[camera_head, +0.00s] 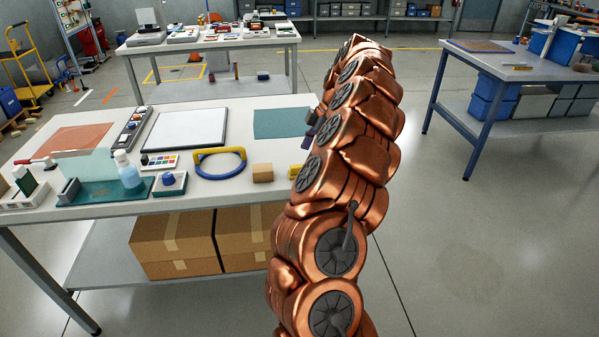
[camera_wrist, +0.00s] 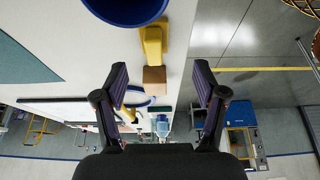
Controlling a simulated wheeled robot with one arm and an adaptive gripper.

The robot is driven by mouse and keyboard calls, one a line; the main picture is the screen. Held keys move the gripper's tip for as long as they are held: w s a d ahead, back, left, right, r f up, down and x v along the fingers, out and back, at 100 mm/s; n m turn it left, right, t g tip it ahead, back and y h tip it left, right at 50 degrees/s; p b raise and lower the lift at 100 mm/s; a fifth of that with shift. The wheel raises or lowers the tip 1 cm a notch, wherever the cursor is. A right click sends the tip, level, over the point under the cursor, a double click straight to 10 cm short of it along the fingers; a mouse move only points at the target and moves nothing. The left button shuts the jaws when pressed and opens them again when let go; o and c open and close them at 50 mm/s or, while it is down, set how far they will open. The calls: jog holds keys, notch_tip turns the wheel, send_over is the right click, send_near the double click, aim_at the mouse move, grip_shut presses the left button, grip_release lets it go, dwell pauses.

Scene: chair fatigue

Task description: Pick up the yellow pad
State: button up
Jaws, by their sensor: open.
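A yellow piece that looks like the pad (camera_head: 296,171) lies near the front right edge of the white table, partly hidden behind my arm. In the wrist view the yellow pad (camera_wrist: 153,45) appears beyond my fingertips, between a blue round thing (camera_wrist: 125,6) and a tan block (camera_wrist: 154,80). My gripper (camera_wrist: 160,72) is open, with its two dark fingers wide apart and nothing held between them. In the head view my arm hides most of the gripper.
The tan block (camera_head: 262,173) sits just left of the pad. A blue and yellow ring-shaped handle (camera_head: 220,164), a spray bottle (camera_head: 127,170) and a teal mat (camera_head: 281,123) are also on the table (camera_head: 235,200). Open floor lies to the right.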

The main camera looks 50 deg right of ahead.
aim_at(299, 166)
jog(key=shift+w+p+x, duration=0.2)
jog(key=shift+p+x, duration=0.25)
jog(key=shift+x, duration=1.25)
jog(key=shift+w+p+x, duration=0.2)
jog(key=shift+p+x, duration=0.2)
jog(key=shift+x, duration=1.25)
jog(key=shift+d+r, duration=0.1)
jog(key=shift+d, duration=0.05)
jog(key=c, duration=1)
jog(key=shift+r, duration=0.1)
jog(key=shift+c, duration=0.2)
jog(key=shift+d+r+b, duration=0.1)
jog(key=shift+r+b, duration=0.35)
jog(key=shift+r, duration=0.7)
jog(key=shift+a+r, duration=0.2)
jog(key=shift+r, duration=0.35)
jog(key=s+a+r+b, duration=0.1)
jog(key=s+a+b, duration=0.2)
jog(key=a, duration=1.1)
jog(key=shift+s+a+r+b, duration=0.2)
jog(key=shift+s+a+b, duration=0.15)
jog(key=shift+s, duration=1.2)
